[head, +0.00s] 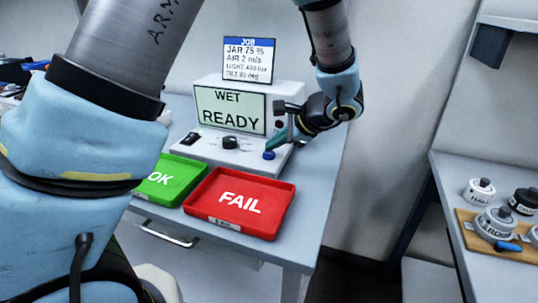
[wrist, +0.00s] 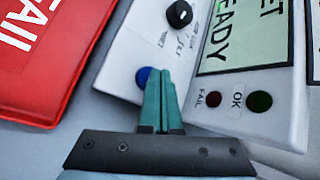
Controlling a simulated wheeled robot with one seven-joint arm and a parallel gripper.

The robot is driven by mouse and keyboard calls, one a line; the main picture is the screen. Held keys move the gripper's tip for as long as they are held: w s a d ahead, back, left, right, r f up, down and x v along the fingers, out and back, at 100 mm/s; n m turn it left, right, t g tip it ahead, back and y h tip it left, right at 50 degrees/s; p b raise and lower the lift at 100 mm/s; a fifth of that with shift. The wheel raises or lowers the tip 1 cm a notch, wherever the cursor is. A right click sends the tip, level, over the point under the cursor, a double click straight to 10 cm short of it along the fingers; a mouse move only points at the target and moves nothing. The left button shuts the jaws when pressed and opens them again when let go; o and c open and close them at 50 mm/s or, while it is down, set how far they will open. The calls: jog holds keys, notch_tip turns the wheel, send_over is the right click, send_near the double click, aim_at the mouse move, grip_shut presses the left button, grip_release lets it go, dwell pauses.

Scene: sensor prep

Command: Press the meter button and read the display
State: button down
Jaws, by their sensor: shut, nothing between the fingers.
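The white meter (head: 205,147) stands on the bench, and its display (head: 229,109) reads "WET" and "READY". Its black knob (head: 230,142) and blue button (head: 268,155) are on the front panel. The wrist view shows the button (wrist: 146,77) just left of the fingertips of my gripper (wrist: 160,75). The fingers are shut with nothing between them and partly cover the button's edge. I cannot tell whether they touch it. In the head view my gripper (head: 279,143) is low over the panel's right end. The display is partly cut off in the wrist view.
A job card (head: 249,61) behind the meter reads JAR 75 %, AIR 2 m/s. A green OK tray (head: 187,170) and red FAIL tray (head: 281,207) sit in front. FAIL (wrist: 214,97) and OK (wrist: 259,101) lamps look dark. Weights stand on a right-hand table (head: 462,177).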

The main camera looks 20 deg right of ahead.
aim_at(273, 154)
jog(key=shift+f+b, duration=0.45)
jog(key=shift+f, duration=0.05)
dwell(0.5)
jog(key=shift+r, duration=0.1)
jog(key=shift+r+p, duration=0.65)
jog(key=shift+r, duration=0.2)
jog(key=shift+r, duration=0.1)
notch_tip(273, 154, up, 5)
jog(key=p, duration=0.3)
jog(key=shift+p, duration=0.35)
dwell(0.5)
